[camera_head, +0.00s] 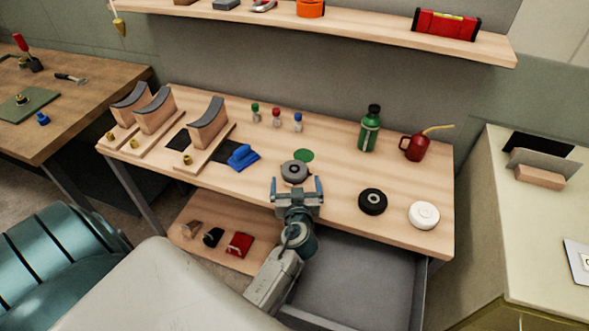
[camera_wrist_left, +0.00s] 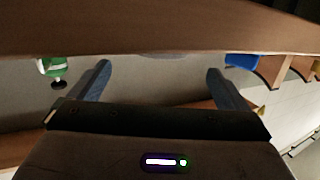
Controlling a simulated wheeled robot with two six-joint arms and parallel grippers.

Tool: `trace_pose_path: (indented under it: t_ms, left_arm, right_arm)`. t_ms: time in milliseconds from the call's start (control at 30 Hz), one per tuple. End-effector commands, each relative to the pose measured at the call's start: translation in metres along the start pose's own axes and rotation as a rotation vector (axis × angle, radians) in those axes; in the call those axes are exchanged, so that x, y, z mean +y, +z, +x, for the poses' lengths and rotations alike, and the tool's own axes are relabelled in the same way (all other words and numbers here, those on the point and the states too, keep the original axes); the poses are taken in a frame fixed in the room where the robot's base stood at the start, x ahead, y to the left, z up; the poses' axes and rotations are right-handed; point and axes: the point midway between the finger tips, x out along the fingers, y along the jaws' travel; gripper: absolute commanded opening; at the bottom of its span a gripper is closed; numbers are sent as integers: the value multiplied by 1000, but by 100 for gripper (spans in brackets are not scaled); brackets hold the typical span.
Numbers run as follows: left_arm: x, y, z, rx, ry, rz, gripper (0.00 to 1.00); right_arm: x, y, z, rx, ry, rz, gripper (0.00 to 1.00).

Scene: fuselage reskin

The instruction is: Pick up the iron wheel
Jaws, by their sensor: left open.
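The iron wheel, a dark grey disc with a raised hub (camera_head: 294,171), lies flat on the wooden workbench (camera_head: 335,205) near its front edge. My left gripper (camera_head: 297,184) is open and empty at the bench's front edge. Its two blue-grey fingers point toward the wheel, just short of it. In the left wrist view, which is upside down, the open fingers (camera_wrist_left: 158,80) stand wide apart. A thin grey sliver between them at the bench surface looks like the wheel (camera_wrist_left: 160,57). My right gripper is not in view.
A black wheel (camera_head: 372,201) and a white wheel (camera_head: 424,215) lie to the right. A blue cloth (camera_head: 242,157) lies to the left. A green bottle (camera_head: 370,130) and a red oil can (camera_head: 416,147) stand behind. An open drawer (camera_head: 350,285) is below.

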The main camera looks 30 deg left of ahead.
Motion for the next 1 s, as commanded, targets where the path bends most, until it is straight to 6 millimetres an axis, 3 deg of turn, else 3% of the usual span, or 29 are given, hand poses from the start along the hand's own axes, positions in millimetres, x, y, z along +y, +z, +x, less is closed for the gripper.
trace_pose_path:
  t_ms: [333, 667, 1000]
  left_arm:
    - [-1, 1, 44, 0, 0, 3, 97]
    - [-1, 4, 50, -1, 0, 0, 95]
    - [-1, 4, 50, -1, 0, 0, 29]
  right_arm:
    - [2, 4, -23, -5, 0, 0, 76]
    - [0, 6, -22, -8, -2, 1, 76]
    - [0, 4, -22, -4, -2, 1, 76]
